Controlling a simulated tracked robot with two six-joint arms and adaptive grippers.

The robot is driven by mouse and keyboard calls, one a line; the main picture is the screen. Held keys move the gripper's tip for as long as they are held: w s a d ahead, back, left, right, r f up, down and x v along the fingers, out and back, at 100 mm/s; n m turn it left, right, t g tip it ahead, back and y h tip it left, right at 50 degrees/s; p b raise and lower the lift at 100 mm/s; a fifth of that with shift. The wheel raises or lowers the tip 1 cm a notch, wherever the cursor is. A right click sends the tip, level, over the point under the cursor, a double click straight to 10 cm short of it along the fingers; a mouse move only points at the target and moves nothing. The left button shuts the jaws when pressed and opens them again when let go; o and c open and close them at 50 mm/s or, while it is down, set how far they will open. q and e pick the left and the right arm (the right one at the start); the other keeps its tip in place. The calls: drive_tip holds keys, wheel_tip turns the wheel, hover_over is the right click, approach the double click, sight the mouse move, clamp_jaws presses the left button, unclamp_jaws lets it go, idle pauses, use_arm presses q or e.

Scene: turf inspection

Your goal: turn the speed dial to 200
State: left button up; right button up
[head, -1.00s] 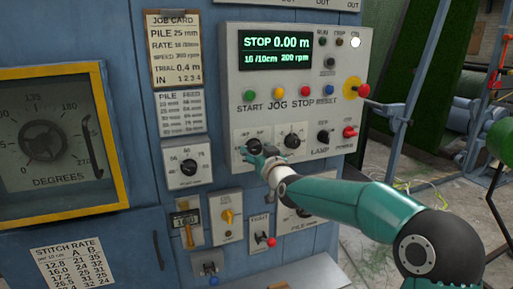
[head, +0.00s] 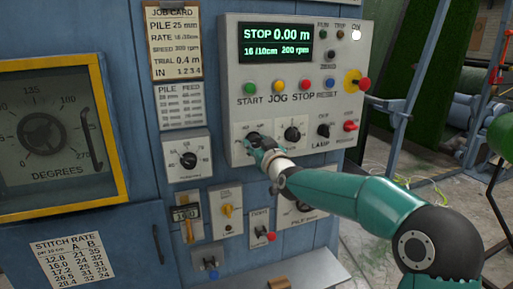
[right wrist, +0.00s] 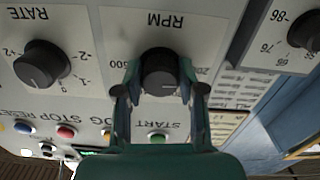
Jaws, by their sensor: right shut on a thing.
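The speed dial is a black knob (right wrist: 160,72) on a white plate marked RPM, upside down in the right wrist view. My right gripper (right wrist: 160,92) has a finger on each side of this knob and is shut on it. In the head view my right gripper (head: 258,149) covers most of the dial at the panel's lower left. The green display (head: 275,43) reads STOP 0.00 m, 16/10cm and what looks like 200 rpm. The dial's pointer is hard to read behind the fingers. My left gripper is not in view.
The RATE knob (head: 292,134) is close beside the speed dial. A row of coloured buttons with a green START button (head: 250,88) is above it. Another dial (head: 188,159) is on the blue cabinet to the left. Switches sit below.

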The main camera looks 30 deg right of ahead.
drive_tip(key=shift+n, duration=0.3)
drive_tip(key=o, duration=1.1)
drive_tip(key=shift+o, duration=0.2)
drive_tip(key=v, duration=1.2)
drive_tip(key=shift+a, duration=0.1)
